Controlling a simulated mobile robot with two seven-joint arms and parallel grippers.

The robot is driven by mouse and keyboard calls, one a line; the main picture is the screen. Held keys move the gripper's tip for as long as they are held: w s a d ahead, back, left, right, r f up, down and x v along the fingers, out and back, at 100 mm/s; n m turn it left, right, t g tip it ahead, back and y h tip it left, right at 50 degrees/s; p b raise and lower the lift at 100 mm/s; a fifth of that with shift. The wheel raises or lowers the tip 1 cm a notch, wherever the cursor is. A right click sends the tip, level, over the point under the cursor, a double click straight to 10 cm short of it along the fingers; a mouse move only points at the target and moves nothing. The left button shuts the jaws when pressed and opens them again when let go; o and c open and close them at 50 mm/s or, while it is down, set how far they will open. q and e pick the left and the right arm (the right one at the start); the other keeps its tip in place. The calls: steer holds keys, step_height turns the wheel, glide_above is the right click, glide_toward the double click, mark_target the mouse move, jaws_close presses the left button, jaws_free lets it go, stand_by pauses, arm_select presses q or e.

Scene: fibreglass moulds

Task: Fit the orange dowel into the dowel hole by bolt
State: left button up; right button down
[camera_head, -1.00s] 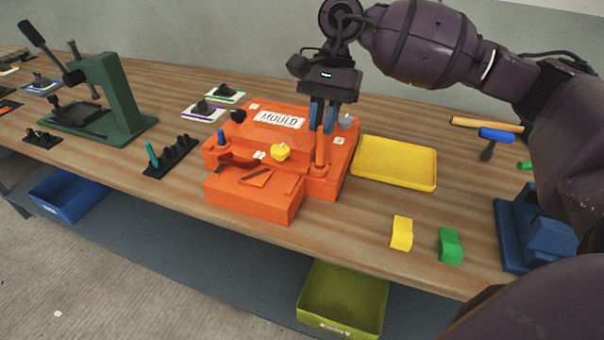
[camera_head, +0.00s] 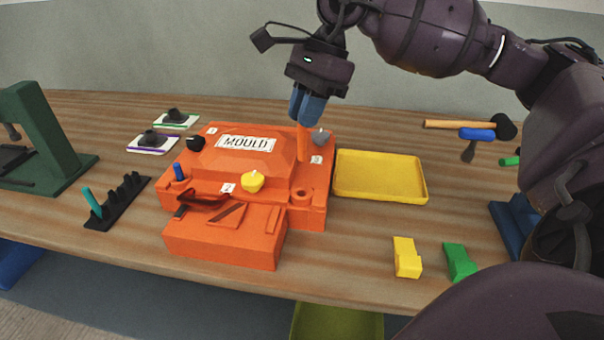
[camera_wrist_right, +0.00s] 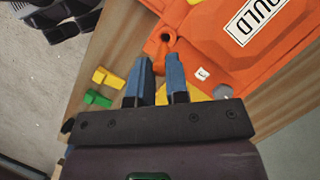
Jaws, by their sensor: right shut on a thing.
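My right gripper (camera_head: 307,108) is shut on the upper part of the orange dowel (camera_head: 303,143), which hangs nearly upright over the right side of the orange mould (camera_head: 222,244). The dowel's lower end appears above and apart from the round boss with a hole (camera_head: 301,196) at the mould's right front corner. In the right wrist view, the blue fingers (camera_wrist_right: 160,66) show beside this hole (camera_wrist_right: 165,37); the dowel is hard to make out there. I cannot tell which fitting is the bolt. My left gripper is not in view.
A blue pin (camera_head: 179,172), a yellow knob (camera_head: 253,181), a black knob (camera_head: 196,143) and a grey knob (camera_head: 320,137) sit on the mould. A yellow tray (camera_head: 380,195) stands right of it. Yellow (camera_head: 407,257) and green (camera_head: 459,262) blocks lie near the front edge.

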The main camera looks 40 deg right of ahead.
mark_target(304, 158)
step_height(304, 158, down, 7)
steer(key=shift+b, duration=0.35)
steer(key=shift+f, duration=0.55)
steer(key=shift+f+b, duration=0.3)
steer(key=shift+f, duration=1.85)
steer(key=shift+f, duration=0.15)
steer(key=c, duration=1.1)
jaws_free()
